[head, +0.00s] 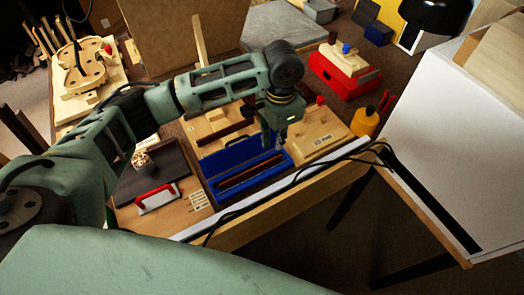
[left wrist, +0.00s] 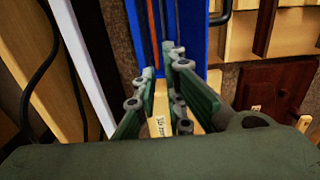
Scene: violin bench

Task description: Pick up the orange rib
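A long blue tray (head: 276,178) lies on the bench in the head view and holds long thin strips. An orange-brown strip (head: 246,176), which looks like the orange rib, lies lengthwise in it. In the left wrist view the blue tray (left wrist: 196,35) runs away from me, with the orange strip (left wrist: 152,28) beside a darker one. My left gripper (head: 270,141) is above the tray's back right part, pointing down. In the left wrist view its fingers (left wrist: 161,66) stand apart with nothing visibly held. Contact with the tray cannot be told. My right gripper is not in view.
A dark board (head: 150,172) and a red-handled tool (head: 157,198) lie left. Black cables cross the bench's front edge. A white panel (head: 445,140) stands at right.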

